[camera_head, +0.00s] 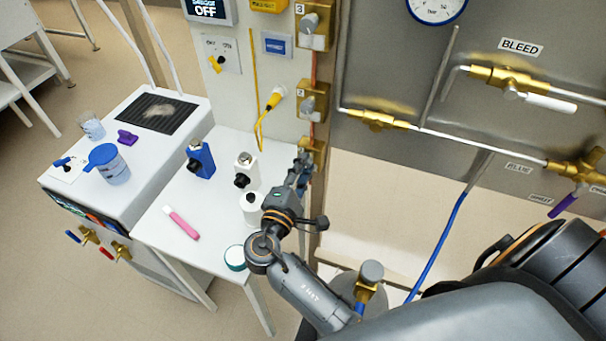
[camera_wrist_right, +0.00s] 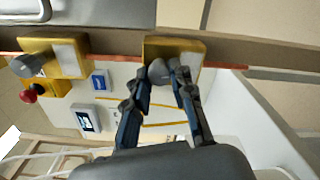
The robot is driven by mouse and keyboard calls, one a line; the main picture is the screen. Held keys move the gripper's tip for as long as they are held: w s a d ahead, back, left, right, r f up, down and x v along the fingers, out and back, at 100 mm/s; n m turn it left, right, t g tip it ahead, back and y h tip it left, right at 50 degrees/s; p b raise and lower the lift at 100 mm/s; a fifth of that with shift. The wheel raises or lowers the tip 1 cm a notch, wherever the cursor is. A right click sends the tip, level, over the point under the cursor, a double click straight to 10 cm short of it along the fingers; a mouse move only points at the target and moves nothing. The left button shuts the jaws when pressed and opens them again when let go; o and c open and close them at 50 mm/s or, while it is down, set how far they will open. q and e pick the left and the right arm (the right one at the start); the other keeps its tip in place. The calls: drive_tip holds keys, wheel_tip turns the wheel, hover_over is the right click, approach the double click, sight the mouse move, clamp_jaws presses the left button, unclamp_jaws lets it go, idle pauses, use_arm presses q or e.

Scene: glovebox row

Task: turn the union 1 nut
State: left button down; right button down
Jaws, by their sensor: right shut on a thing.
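Brass blocks with grey round nuts are set in a column along a copper pipe. The upper block (camera_head: 315,40) is marked 3 and the middle block (camera_head: 313,112) is marked 2. The lowest block (camera_head: 318,146) is mostly hidden by my right gripper (camera_head: 303,165), and its number does not show. In the right wrist view, that brass block (camera_wrist_right: 190,50) has a grey nut (camera_wrist_right: 157,72) between the fingertips of my right gripper (camera_wrist_right: 166,78), which is shut on it. My left gripper is not in view.
A white table (camera_head: 180,248) below holds a blue bottle (camera_head: 202,158), white bottles (camera_head: 246,170) and a pink stick (camera_head: 181,222). A yellow cable (camera_head: 259,125) hangs left of the blocks. To the right is a panel with a bleed valve (camera_head: 505,80) and pipes.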

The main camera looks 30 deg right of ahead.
drive_tip(key=shift+m+b, duration=0.55)
drive_tip(key=shift+m, duration=0.15)
drive_tip(key=shift+r, duration=0.1)
drive_tip(key=c, duration=1.1)
unclamp_jaws()
drive_tip(key=shift+d, duration=0.1)
drive_tip(key=shift+c, duration=0.2)
drive_tip(key=v, duration=0.7)
drive_tip(key=shift+a, duration=0.25)
drive_tip(key=shift+s+a, duration=0.1)
